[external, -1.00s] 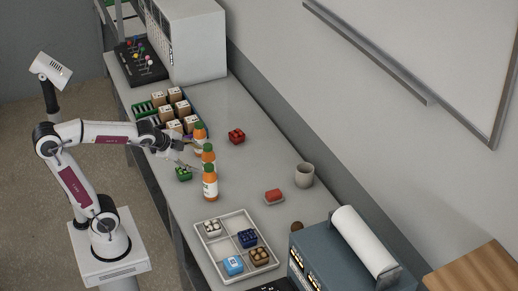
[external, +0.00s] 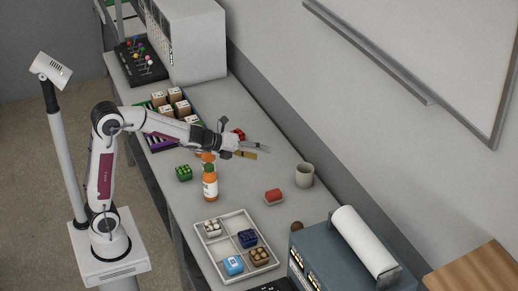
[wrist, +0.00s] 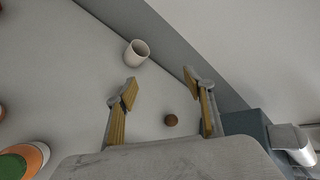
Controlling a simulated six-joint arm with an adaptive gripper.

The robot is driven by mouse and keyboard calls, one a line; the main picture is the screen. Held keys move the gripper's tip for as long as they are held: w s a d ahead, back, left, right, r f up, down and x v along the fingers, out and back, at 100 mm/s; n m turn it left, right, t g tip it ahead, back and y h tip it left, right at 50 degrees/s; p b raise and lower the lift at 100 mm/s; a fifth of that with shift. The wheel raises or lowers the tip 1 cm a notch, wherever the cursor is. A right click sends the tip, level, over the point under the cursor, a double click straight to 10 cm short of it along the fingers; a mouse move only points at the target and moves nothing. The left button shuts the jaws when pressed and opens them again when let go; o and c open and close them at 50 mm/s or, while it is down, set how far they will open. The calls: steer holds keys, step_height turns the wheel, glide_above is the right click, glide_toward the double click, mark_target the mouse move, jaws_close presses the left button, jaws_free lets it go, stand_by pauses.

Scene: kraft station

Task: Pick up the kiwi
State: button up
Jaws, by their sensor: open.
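The kiwi (external: 297,226) is a small brown round thing on the table, beside the left edge of the blue-grey machine. In the wrist view the kiwi (wrist: 171,120) shows whole, between the two fingers and nearer the right one. My gripper (external: 262,152) is open and empty, above the table near its far side, well short of the kiwi. In the wrist view my gripper (wrist: 160,80) has its yellowish finger pads wide apart.
An orange bottle (external: 210,184) and a divided white tray (external: 206,258) stand nearer the front. The blue-grey machine (external: 330,262) with a white roll stands close beside the kiwi.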

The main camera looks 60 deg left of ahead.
steer(key=w+d+f+m+h, duration=0.2)
steer(key=w+d+f+m, duration=0.1)
steer(key=w+m, duration=0.15)
steer(key=m+g+h, duration=0.5)
steer(key=m+h, duration=0.3)
steer(key=m, duration=0.9)
glide_toward(297, 228)
steer(key=w+f, duration=0.2)
steer(key=w, duration=0.1)
steer(key=shift+f, duration=0.2)
steer(key=shift+s+d+f+m+h, duration=0.2)
steer(key=shift+f+m+h, duration=0.1)
steer(key=shift+f+m, duration=0.05)
steer(key=shift+d, duration=0.1)
steer(key=shift+x, duration=1.2)
